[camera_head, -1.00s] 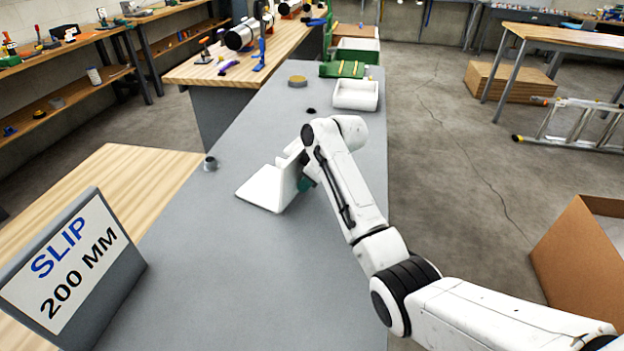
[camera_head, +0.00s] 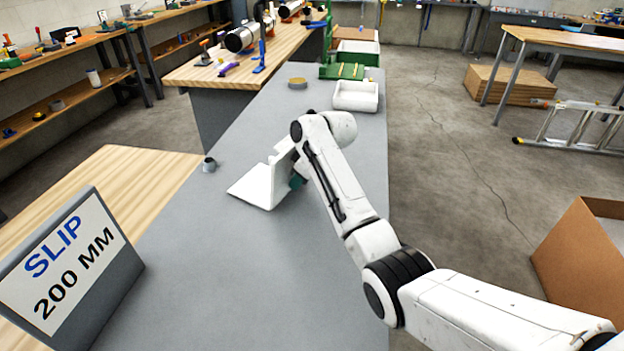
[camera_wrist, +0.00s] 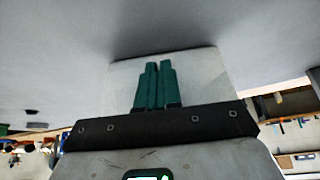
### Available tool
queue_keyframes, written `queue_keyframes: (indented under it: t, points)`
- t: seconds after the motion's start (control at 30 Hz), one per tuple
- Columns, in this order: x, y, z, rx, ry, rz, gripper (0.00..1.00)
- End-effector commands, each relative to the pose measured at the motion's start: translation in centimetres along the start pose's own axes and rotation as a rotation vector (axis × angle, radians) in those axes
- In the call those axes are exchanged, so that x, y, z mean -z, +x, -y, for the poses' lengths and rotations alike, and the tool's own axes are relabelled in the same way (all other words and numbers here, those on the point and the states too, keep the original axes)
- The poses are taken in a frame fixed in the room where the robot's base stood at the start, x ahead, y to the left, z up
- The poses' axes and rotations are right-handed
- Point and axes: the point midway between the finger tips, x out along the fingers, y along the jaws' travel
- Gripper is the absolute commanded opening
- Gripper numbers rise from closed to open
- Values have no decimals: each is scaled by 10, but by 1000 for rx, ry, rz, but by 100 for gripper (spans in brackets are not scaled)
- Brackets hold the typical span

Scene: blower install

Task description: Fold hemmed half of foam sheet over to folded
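The white foam sheet (camera_head: 262,186) is bent on the grey bench top. One half lies low towards the left and the other stands up steeply at the right, beside my gripper (camera_head: 297,183). In the wrist view the sheet (camera_wrist: 205,75) spreads behind the green fingers (camera_wrist: 156,85) of my gripper. The fingers are together side by side, flat in front of the sheet, with no part of it visibly between them. Whether they touch it is hard to tell. My wrist hides part of the raised half, and the hem cannot be made out.
A sign reading "SLIP 200 MM" (camera_head: 68,262) stands at the front left. A small dark cup (camera_head: 209,164) is left of the sheet. A tan roll (camera_head: 297,83) and a white tray (camera_head: 356,96) lie farther back. The bench's front part is clear.

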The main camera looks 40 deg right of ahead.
Motion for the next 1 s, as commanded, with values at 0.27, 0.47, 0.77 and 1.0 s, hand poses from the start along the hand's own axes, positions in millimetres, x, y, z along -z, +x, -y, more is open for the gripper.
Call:
queue_keyframes:
  t: [0.27,0.47,0.77,1.0]
  points:
    - [1,1,0,0,0,0,4]
    - [8,6,0,1,0,1,4]
    - [21,12,0,0,0,0,4]
    - [22,12,0,0,0,0,4]
